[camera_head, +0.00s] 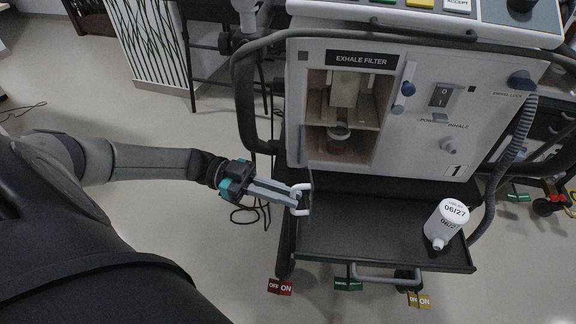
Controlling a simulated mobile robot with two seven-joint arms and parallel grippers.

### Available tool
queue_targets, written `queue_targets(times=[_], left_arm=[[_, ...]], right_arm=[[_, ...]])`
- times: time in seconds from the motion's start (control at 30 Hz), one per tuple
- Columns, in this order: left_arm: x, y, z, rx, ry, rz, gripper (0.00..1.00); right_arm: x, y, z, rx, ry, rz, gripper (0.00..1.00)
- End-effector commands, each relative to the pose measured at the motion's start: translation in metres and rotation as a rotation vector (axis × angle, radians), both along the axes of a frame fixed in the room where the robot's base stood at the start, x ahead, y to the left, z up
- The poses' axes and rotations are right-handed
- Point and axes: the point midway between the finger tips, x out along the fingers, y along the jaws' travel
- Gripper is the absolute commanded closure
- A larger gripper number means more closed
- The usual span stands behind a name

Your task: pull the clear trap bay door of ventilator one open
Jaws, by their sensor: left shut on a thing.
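Ventilator one (425,150) has a white front panel marked 1. Its bay, under the EXHALE FILTER label (361,60), shows a pale block (346,90) and a reddish-brown cup-like part (339,140) inside. My left gripper (299,198) is shut on a white bracket-shaped handle (302,188), below and left of the bay, standing out in front of the panel. The clear door pane itself is hard to make out, so I cannot tell its exact angle. My right gripper is out of view.
A blue latch knob (408,88) sits right of the bay. A grey hose (512,150) hangs at the right. Floor left of the cart is mostly clear.

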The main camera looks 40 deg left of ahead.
Motion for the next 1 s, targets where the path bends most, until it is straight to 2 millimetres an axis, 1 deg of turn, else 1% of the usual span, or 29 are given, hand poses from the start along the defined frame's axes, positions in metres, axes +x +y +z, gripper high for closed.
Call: queue_targets(times=[0.3, 0.33, 0.57, 0.9, 1.0], left_arm=[[0.0026, 0.0021, 0.0007, 0.004, -0.003, 0.009, 1.0], [0.0027, 0.0023, 0.0007, 0.004, -0.003, 0.01, 0.84], [0.0019, 0.0014, 0.0006, 0.003, -0.002, 0.007, 0.58], [0.001, 0.0008, 0.0003, 0.001, -0.002, 0.004, 0.57], [0.0004, 0.0034, 0.0002, 0.001, -0.002, 0.004, 0.57]], right_arm=[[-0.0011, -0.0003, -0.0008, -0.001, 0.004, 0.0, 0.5], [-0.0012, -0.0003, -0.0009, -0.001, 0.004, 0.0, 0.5], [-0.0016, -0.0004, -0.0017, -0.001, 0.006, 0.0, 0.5], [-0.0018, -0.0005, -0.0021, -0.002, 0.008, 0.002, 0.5], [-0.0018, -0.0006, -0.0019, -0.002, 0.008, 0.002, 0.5]])
